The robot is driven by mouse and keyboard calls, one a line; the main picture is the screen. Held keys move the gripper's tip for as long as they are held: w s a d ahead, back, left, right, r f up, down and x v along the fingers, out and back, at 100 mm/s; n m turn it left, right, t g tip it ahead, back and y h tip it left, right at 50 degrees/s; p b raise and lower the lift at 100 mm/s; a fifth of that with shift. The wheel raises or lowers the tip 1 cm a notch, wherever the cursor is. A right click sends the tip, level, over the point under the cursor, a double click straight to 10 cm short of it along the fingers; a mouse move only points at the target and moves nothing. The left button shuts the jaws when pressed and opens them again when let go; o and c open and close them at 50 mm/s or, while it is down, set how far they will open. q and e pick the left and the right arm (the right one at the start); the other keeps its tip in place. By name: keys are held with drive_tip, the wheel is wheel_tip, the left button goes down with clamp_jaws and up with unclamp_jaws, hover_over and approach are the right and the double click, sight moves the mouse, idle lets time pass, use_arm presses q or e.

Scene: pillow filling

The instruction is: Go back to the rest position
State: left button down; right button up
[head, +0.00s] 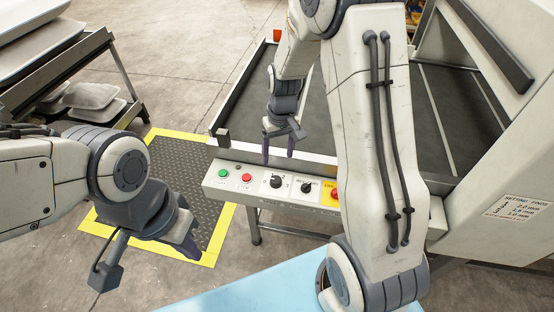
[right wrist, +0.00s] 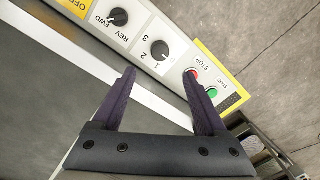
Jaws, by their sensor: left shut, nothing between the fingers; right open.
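My right gripper (head: 278,155) is open and empty, its fingers pointing down over the front edge of the conveyor machine, just above its control panel (head: 226,193). In the right wrist view its two dark purple fingers (right wrist: 160,76) stand apart with nothing between them. The panel (right wrist: 127,38) lies beyond the fingertips, with a numbered knob, a FWD/REV knob and red and green buttons. I cannot tell whether a finger touches it. My left gripper (head: 187,243) is shut and empty, low at the left, over the edge of the yellow-bordered floor mat.
The conveyor's dark belt (head: 330,125) runs behind the panel between raised rails. A light blue surface (head: 240,292) lies at the bottom. A rack with grey trays (head: 95,95) stands at the upper left. The black mat (head: 185,165) with yellow border is clear floor.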

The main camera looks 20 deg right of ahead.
drive_tip(key=shift+r, duration=0.1)
idle(0.4)
drive_tip(key=s+a+r+n+p, duration=0.3)
drive_tip(key=s+a+r, duration=0.5)
drive_tip(key=a+r, duration=0.2)
drive_tip(key=s+a+r+n+p, duration=0.1)
drive_tip(key=s+a+r+n, duration=0.1)
drive_tip(key=s, duration=0.6)
drive_tip(key=s+a+r+n+p, duration=0.1)
drive_tip(key=s+a+r+n, duration=0.1)
drive_tip(key=s+r, duration=0.3)
drive_tip(key=s+a, duration=0.1)
drive_tip(key=s, duration=0.2)
drive_tip(key=shift+a, duration=0.15)
